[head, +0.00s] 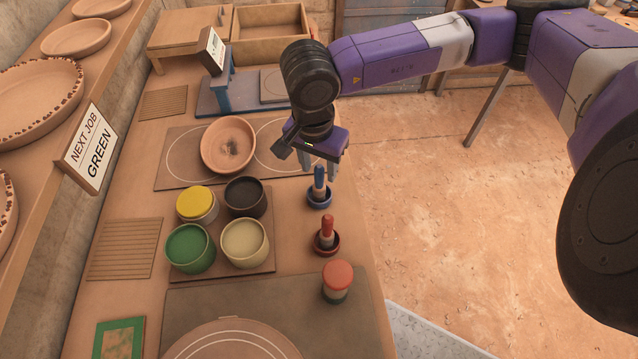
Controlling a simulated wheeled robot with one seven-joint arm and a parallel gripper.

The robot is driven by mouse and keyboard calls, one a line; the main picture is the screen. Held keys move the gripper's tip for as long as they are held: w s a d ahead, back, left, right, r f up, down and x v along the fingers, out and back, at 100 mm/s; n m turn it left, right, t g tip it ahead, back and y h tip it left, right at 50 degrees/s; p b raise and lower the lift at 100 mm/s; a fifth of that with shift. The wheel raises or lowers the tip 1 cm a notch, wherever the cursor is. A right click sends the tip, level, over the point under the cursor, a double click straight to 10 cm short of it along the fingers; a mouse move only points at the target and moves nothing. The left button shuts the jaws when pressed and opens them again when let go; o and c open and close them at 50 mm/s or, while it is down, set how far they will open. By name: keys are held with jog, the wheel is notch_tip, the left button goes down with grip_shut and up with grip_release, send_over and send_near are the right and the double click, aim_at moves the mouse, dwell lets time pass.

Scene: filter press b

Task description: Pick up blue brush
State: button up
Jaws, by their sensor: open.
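The blue brush (319,177) stands upright in a small blue cup (319,201) near the right edge of the bench. Its blue handle points up. My gripper (320,168) points down just above and around the top of the handle, with its fingers apart. The near finger is partly seen; whether the fingers touch the handle cannot be told. The brush's lower end is hidden inside the cup.
A red brush (327,230) stands in a red cup (327,246) nearer to me. Several paint pots, including a black one (246,197), stand left. A clay dish (228,144) lies behind.

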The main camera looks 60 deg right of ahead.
jog(key=shift+d+f, duration=0.1)
jog(key=shift+f, duration=0.7)
jog(key=shift+c, duration=0.5)
grip_shut()
jog(key=shift+r, duration=0.1)
